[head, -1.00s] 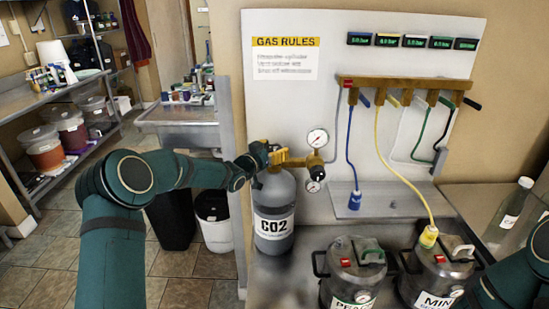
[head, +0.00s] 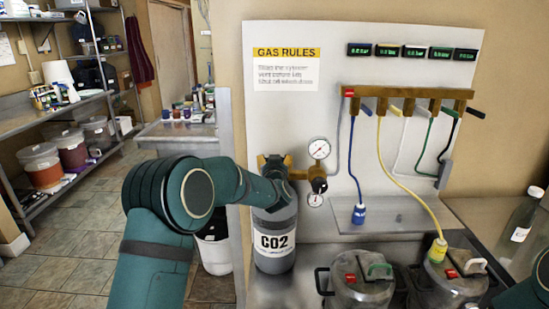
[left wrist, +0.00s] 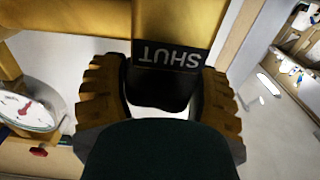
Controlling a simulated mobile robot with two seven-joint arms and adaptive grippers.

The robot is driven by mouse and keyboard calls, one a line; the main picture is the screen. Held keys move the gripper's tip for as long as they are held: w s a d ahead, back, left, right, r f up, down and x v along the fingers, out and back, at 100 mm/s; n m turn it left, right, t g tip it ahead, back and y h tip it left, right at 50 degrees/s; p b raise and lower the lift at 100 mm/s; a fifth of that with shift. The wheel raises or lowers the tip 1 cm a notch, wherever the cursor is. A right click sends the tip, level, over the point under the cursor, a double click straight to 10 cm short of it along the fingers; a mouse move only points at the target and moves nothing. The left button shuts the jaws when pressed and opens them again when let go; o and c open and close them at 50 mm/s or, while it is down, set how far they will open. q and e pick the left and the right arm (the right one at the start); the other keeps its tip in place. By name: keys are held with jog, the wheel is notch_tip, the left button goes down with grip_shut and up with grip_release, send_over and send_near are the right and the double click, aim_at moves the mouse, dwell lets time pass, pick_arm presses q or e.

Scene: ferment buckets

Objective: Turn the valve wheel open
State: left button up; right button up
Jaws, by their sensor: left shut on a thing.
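The grey CO2 cylinder (head: 273,240) stands upright against the panel, with a brass valve and gauges at its top. My left gripper (head: 274,166) is at the valve, in front of the cylinder's top, and hides much of it. In the left wrist view the brown ribbed valve wheel (left wrist: 222,105) shows on both sides of my dark gripper, which is shut on it. A black label reading SHUT (left wrist: 168,57) appears upside down behind the wheel. The wheel's middle is hidden. My right gripper is out of view.
A round gauge (head: 319,149) sits right of the valve, close to my left gripper. Two lidded pots (head: 362,285) stand at the front right. A partition edge (head: 236,215) stands just left of the cylinder.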

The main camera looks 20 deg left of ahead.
pick_arm(q)
jog(key=n+g+y+p, duration=0.2)
jog(key=y+p, duration=0.1)
jog(key=n+g+y+p, duration=0.2)
jog(key=n+y+p, duration=0.1)
jog(key=y, duration=0.1)
jog(key=shift+d+r+n, duration=0.1)
jog(key=shift+d+n, duration=0.05)
jog(key=shift+n, duration=0.15)
jog(key=shift+n+g+y+p, duration=0.95)
jog(key=shift+n+g+y, duration=0.7)
jog(key=shift+g, duration=0.75)
jog(key=o, duration=1.2)
jog(key=v, duration=1.1)
jog(key=shift+s+d+f, duration=0.2)
jog(key=shift+d+f, duration=0.1)
jog(key=shift+d, duration=0.05)
